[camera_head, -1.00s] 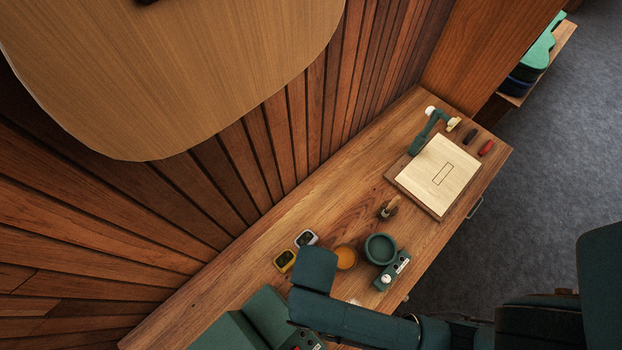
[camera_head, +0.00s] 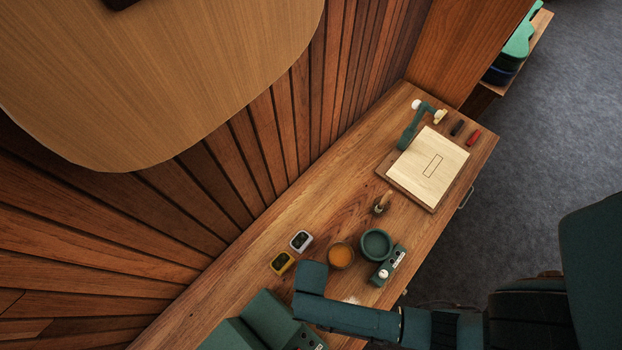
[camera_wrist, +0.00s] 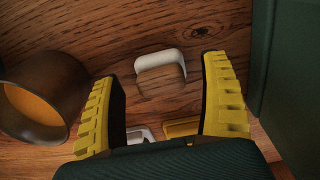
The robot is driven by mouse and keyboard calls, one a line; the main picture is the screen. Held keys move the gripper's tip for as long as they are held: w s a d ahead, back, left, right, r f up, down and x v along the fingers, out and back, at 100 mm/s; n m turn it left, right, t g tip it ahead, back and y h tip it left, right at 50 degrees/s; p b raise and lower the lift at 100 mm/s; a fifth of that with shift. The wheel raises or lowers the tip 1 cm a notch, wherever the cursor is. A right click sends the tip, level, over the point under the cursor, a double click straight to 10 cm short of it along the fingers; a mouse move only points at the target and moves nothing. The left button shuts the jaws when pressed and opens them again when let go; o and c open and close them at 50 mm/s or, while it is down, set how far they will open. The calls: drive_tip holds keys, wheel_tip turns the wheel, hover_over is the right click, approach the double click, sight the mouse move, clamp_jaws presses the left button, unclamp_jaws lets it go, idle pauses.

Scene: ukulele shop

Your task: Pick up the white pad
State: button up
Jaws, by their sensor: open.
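The white pad (camera_wrist: 160,62) lies on the wooden bench in the wrist view. It is a small rounded white piece with a brown, wood-coloured lower part. My gripper (camera_wrist: 162,82) is open, with its two yellow ribbed fingers left and right of the pad in the picture. The fingers appear apart from it, and their height above the bench is hard to judge. In the head view a small white patch (camera_head: 352,299) beside my arm appears to be the pad.
A cup with orange contents (camera_wrist: 35,105) stands close left of the fingers; a dark green body (camera_wrist: 288,70) is at right. A white device (camera_head: 301,241) and yellow device (camera_head: 283,263) sit nearby. A green bowl (camera_head: 376,245) and wooden board (camera_head: 430,167) are farther along.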

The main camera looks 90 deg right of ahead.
drive_tip(key=c, duration=1.1)
wheel_tip(320, 180, up, 10)
drive_tip(key=shift+r, duration=0.1)
drive_tip(key=shift+o, duration=1)
drive_tip(key=shift+c, duration=1.2)
